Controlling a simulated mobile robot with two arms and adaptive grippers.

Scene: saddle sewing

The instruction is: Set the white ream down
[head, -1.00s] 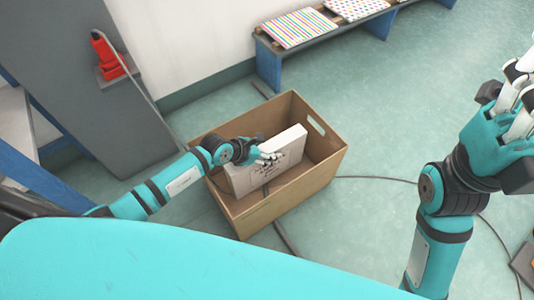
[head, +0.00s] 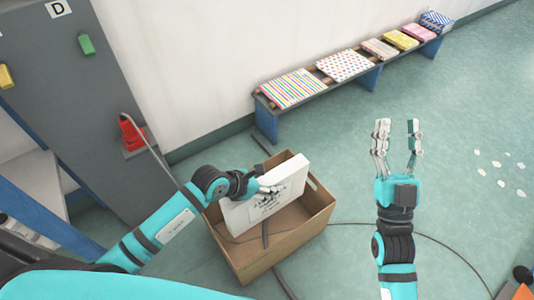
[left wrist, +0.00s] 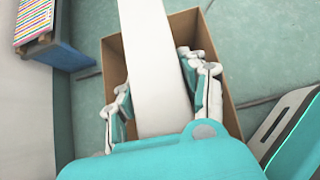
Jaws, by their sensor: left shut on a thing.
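The white ream (head: 262,205) is a flat white block with dark print on its face, held on edge in the cardboard box (head: 274,257) on the floor. Its upper part stands above the box's rim. My left gripper (head: 268,191) is shut on it near its top left part. In the left wrist view the ream (left wrist: 153,70) runs as a white band between the fingers, with the box (left wrist: 113,62) around it. I cannot tell whether its lower edge touches the box's bottom. My right gripper (head: 398,142) is empty, its fingers apart, over the floor at the right.
A low bench (head: 371,77) along the wall holds several patterned stacks of paper. A grey cabinet (head: 135,85) with a red holder (head: 131,132) stands at the left. A dark cable (head: 437,238) crosses the floor.

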